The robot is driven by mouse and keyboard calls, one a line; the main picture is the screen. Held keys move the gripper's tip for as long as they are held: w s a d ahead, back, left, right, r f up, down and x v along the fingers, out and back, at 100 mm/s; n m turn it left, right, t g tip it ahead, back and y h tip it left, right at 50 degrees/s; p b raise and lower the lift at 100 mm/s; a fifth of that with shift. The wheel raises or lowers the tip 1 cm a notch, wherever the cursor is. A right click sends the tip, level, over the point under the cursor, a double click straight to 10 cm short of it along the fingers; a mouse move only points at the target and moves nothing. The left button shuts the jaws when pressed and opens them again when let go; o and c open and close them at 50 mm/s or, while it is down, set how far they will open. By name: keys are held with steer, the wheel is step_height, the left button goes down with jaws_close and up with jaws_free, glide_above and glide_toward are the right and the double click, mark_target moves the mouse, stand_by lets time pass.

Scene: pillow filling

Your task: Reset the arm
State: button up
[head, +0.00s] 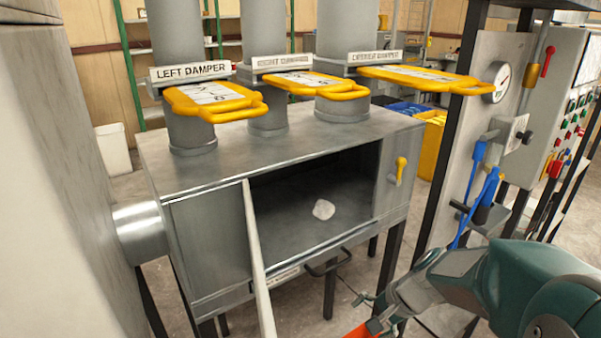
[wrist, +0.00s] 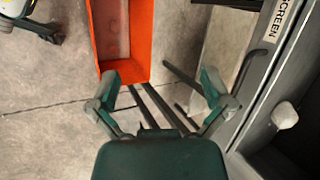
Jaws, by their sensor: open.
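My gripper (wrist: 160,90) is open in the wrist view, its two green fingers spread with nothing between their tips. An orange bin (wrist: 140,72) lies below and beyond the left finger. In the head view my green arm comes in from the lower right, and my gripper (head: 385,305) is low in front of the grey metal cabinet (head: 205,250). A whitish lump (head: 323,209) rests inside the cabinet's open chamber. It also shows at the right of the wrist view (wrist: 284,115), apart from my gripper.
The cabinet's door (head: 258,262) stands open towards me. Three ducts with yellow damper handles (head: 210,99) rise from its top. A panel with a gauge (head: 496,82) and blue hoses (head: 480,190) stands close on the right. Floor shows below my gripper (wrist: 50,125).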

steer(key=s+d+r+n+t+h, duration=0.1)
steer(key=s+r+n+t+h, duration=0.2)
steer(key=s+r+n, duration=0.6)
steer(key=s+r+h, duration=0.2)
steer(key=s+r, duration=0.1)
steer(key=s, duration=0.3)
steer(key=shift+d+r+h, duration=0.25)
steer(key=shift+d+h, duration=0.05)
